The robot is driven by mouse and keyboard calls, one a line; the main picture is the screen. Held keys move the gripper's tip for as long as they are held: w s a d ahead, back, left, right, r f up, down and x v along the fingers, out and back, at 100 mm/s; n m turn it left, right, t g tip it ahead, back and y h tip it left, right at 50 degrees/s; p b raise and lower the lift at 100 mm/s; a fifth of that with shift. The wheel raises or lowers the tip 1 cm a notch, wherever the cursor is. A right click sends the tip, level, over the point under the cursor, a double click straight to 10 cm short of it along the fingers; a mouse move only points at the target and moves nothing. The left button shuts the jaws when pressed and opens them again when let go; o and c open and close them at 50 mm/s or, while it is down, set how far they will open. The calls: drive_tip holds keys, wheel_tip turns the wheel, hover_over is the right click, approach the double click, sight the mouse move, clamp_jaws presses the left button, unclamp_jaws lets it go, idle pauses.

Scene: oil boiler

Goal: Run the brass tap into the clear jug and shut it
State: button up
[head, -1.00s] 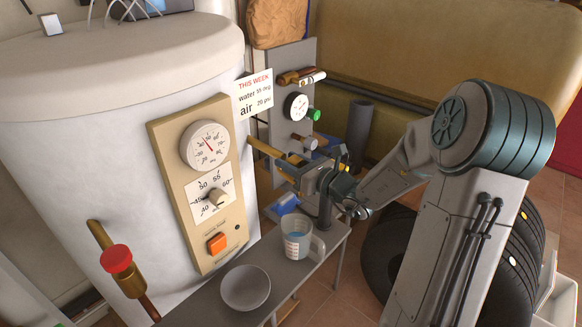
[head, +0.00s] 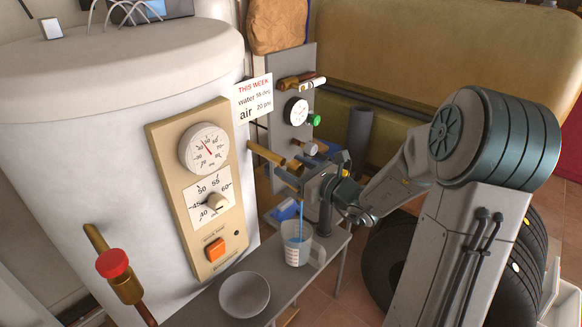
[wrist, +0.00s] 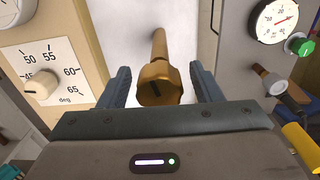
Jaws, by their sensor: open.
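The brass tap (head: 268,155) sticks out from the white tank on a brass pipe. A thin blue stream (head: 301,218) falls from the tap's end into the clear jug (head: 298,252), which stands upright on the narrow grey bench (head: 330,250). The water level inside is hard to read. My gripper (head: 305,172) is at the tap's outer end. In the wrist view the brass tap end (wrist: 158,85), with a dark slot, sits between the two spread fingers (wrist: 161,88). Gaps show on both sides of it.
A grey bowl (head: 244,295) stands left of the jug on the bench. A red-capped valve (head: 113,265) is at the lower left. A gauge panel (head: 205,190) is on the tank. A grey board (head: 293,110) with a dial stands behind the tap.

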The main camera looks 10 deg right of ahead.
drive_tip(key=b+v, duration=0.1)
drive_tip(key=v, duration=1.2)
drive_tip(key=shift+a, duration=0.15)
drive_tip(key=s+a+f+n+g, duration=0.4)
drive_tip(key=s+a+n+g, duration=0.65)
drive_tip(key=a+n, duration=0.3)
drive_tip(key=s+d+r+n+g+h, duration=0.1)
drive_tip(key=s+d+n+h, duration=0.5)
drive_tip(key=n+h, duration=0.4)
drive_tip(key=n, duration=0.5)
drive_tip(key=shift+s+h, duration=0.3)
drive_tip(key=shift+s, duration=0.05)
drive_tip(key=shift+d, duration=0.15)
